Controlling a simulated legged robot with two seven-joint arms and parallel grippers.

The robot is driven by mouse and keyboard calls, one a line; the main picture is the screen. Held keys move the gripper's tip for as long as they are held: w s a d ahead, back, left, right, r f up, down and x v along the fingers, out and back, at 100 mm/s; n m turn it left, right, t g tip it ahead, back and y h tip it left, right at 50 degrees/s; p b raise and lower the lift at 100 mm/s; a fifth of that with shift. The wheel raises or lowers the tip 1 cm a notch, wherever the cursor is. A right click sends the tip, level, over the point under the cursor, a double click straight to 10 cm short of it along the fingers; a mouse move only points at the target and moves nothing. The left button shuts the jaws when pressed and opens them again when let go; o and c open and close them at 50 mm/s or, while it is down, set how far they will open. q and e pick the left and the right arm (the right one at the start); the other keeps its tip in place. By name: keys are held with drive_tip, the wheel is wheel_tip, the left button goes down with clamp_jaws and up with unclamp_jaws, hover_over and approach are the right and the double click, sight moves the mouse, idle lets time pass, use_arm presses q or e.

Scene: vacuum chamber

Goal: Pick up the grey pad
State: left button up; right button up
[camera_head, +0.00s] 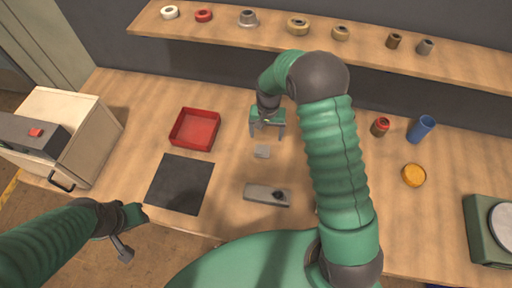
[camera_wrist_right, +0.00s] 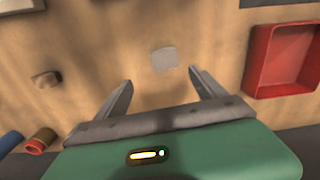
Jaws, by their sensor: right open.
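The grey pad (camera_head: 262,151) is a small light-grey square lying flat on the wooden table, between the red tray and the grey block. It also shows in the right wrist view (camera_wrist_right: 164,59), just beyond my fingertips and between their lines. My right gripper (camera_head: 267,133) is open and empty, pointing down just behind the pad and apart from it. Its two fingers show spread in the right wrist view (camera_wrist_right: 162,84). My left gripper (camera_head: 125,250) is low at the left, off the table's front edge; its jaws are not clear.
A red tray (camera_head: 195,129) and a black mat (camera_head: 180,184) lie left of the pad. A red-topped jar (camera_head: 380,127), blue cup (camera_head: 420,129), yellow disc (camera_head: 413,175) and scale (camera_head: 489,231) stand right. A shelf (camera_head: 370,39) runs behind.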

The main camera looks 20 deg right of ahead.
sight(262, 149)
drive_tip(key=f, duration=0.4)
drive_tip(key=w+f, duration=0.1)
drive_tip(key=f, duration=0.2)
drive_tip(key=shift+a+p, duration=0.2)
drive_tip(key=shift+p, duration=0.2)
drive_tip(key=f, duration=0.1)
drive_tip(key=f+p, duration=0.1)
drive_tip(key=a+f, duration=0.1)
drive_tip(key=shift+s+f, duration=0.25)
drive_tip(key=shift+f, duration=0.1)
drive_tip(key=shift+d+f, duration=0.1)
drive_tip(key=shift+f, duration=0.3)
drive_tip(key=shift+w+d+f, duration=0.1)
drive_tip(key=shift+d+f, duration=0.05)
drive_tip(key=shift+f, duration=0.1)
drive_tip(key=c, duration=0.4)
drive_tip(key=shift+r, duration=0.1)
drive_tip(key=c, duration=0.7)
use_arm(q)
drive_tip(key=shift+w+a+r, duration=0.1)
drive_tip(key=shift+w+r, duration=0.05)
drive_tip(key=shift+r, duration=0.4)
drive_tip(key=shift+w+r, duration=0.15)
drive_tip(key=shift+r, duration=0.35)
use_arm(e)
drive_tip(key=c, duration=0.3)
drive_tip(key=shift+c, duration=0.2)
